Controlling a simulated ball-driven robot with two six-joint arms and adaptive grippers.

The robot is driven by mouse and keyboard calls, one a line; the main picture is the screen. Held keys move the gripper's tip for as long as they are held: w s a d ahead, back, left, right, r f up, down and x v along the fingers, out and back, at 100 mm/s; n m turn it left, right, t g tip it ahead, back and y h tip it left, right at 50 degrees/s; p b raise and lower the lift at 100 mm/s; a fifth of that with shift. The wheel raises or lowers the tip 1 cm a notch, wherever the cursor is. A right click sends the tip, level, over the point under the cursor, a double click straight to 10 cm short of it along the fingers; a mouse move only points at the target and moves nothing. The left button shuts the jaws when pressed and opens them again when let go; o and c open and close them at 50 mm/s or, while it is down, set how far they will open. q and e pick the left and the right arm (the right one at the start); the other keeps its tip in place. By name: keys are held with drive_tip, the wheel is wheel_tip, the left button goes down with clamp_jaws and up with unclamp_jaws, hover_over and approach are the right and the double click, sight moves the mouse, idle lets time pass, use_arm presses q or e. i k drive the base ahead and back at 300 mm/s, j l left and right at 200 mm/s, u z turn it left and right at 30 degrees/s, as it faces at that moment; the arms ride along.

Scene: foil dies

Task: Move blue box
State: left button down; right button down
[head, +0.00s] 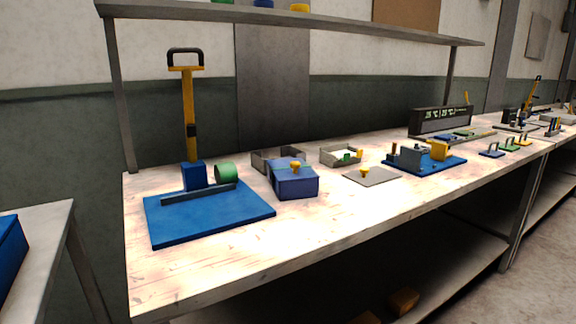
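A blue box (297,187) with a lid and a yellow knob (295,167) sits on the long workbench, near the middle of the view. A smaller blue block (194,174) stands upright on a flat blue board (215,218) at the left of the bench. Part of another large blue box (9,252) shows at the left edge, on a separate table; most of it is cut off. Neither of my grippers is in view.
Grey trays (270,160) sit behind the lidded box. A shelf (250,22) runs above. The bench's front strip (330,225) is clear.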

sight(298, 190)
drive_tip(key=i+l+u, duration=0.35)
drive_tip(key=i, duration=0.25)
drive_tip(key=i+l+u, duration=0.4)
drive_tip(key=i+l, duration=0.05)
drive_tip(key=i, duration=0.1)
